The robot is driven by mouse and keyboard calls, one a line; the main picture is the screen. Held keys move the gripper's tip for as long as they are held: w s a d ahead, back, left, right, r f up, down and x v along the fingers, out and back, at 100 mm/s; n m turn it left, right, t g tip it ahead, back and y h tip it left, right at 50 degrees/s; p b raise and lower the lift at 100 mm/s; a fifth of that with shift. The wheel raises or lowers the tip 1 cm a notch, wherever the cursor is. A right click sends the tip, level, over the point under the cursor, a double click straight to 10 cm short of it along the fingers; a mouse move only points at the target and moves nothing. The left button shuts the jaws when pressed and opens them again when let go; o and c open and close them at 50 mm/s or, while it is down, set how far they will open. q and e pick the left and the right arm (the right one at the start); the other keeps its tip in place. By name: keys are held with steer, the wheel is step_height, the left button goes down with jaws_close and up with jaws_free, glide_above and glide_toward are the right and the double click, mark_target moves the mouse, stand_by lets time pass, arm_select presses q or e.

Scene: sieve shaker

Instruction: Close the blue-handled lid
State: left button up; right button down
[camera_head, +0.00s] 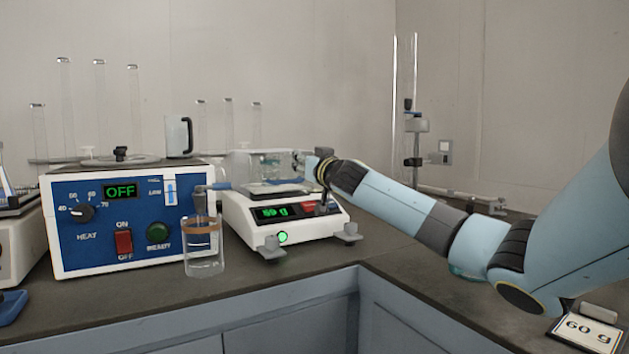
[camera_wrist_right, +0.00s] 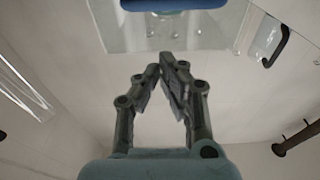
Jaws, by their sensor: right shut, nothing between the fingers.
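The balance (camera_head: 285,218) on the bench reads 69 g and has a clear glass chamber (camera_head: 268,163) on top. My right gripper (camera_head: 302,158) is at the chamber's upper right side in the head view, small and partly hidden by its own wrist. In the right wrist view the right gripper (camera_wrist_right: 167,62) is shut and empty, its fingertips together. Beyond the tips is a clear panel (camera_wrist_right: 145,40) with a blue piece (camera_wrist_right: 175,4) cut off by the top edge; it looks like the lid's handle. I cannot tell whether the tips touch the panel. My left gripper is not in view.
A blue heating unit (camera_head: 95,245) reading OFF stands left of the balance, with a white mug (camera_head: 178,137) behind its top. A glass beaker (camera_head: 204,262) stands in front of them. A clamp stand (camera_head: 413,125) is at the back right. A card reading 60 g (camera_head: 585,335) lies at lower right.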

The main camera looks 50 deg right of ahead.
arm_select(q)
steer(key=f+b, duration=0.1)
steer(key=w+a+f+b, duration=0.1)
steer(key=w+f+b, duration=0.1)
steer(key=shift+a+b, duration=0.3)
arm_select(e)
steer(key=s+a+f, duration=0.2)
steer(key=s+f, duration=0.4)
steer(key=f, duration=0.1)
steer(key=shift+f, duration=0.3)
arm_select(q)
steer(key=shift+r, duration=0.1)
